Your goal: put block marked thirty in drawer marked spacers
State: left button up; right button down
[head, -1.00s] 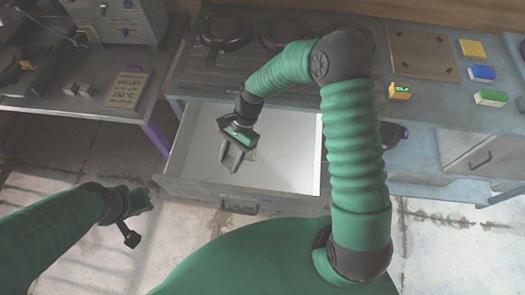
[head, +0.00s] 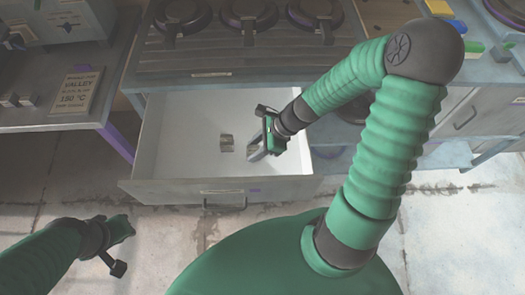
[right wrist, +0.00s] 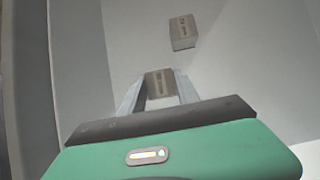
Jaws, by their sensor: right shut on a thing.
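My right gripper (head: 258,150) reaches down into the open drawer (head: 175,150). It is shut on a small grey-brown block, which shows between the fingertips in the right wrist view (right wrist: 160,83). A second similar block (head: 227,143) sits apart on the drawer floor to the left of the gripper; it also shows in the right wrist view (right wrist: 183,32). Both blocks carry dark marks on a face, too small to read. The writing on the drawer front is also unreadable. My left gripper (head: 118,250) is empty over the floor at lower left, its jaw opening unclear.
A stove top with round dark burners (head: 250,15) lies above the drawer. A side table (head: 45,118) at left bears a sign (head: 80,90) and small blocks (head: 18,100). A cabinet (head: 475,115) stands at right. Most of the drawer floor is clear.

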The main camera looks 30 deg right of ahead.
aim_at(266, 158)
jog(key=shift+s+d, duration=0.2)
jog(key=shift+d, duration=0.35)
jog(key=f, duration=0.1)
jog(key=d+f+b, duration=0.1)
jog(key=f, duration=0.1)
jog(key=d+f+b, duration=0.1)
jog(key=shift+s+d+f, duration=0.15)
jog(key=shift+s, duration=0.15)
jog(key=shift+d, duration=0.1)
jog(key=shift+a, duration=0.25)
jog(key=c, duration=1.1)
grip_release()
jog(key=shift+a, duration=0.15)
jog(key=shift+o, duration=1)
jog(key=shift+d, duration=0.2)
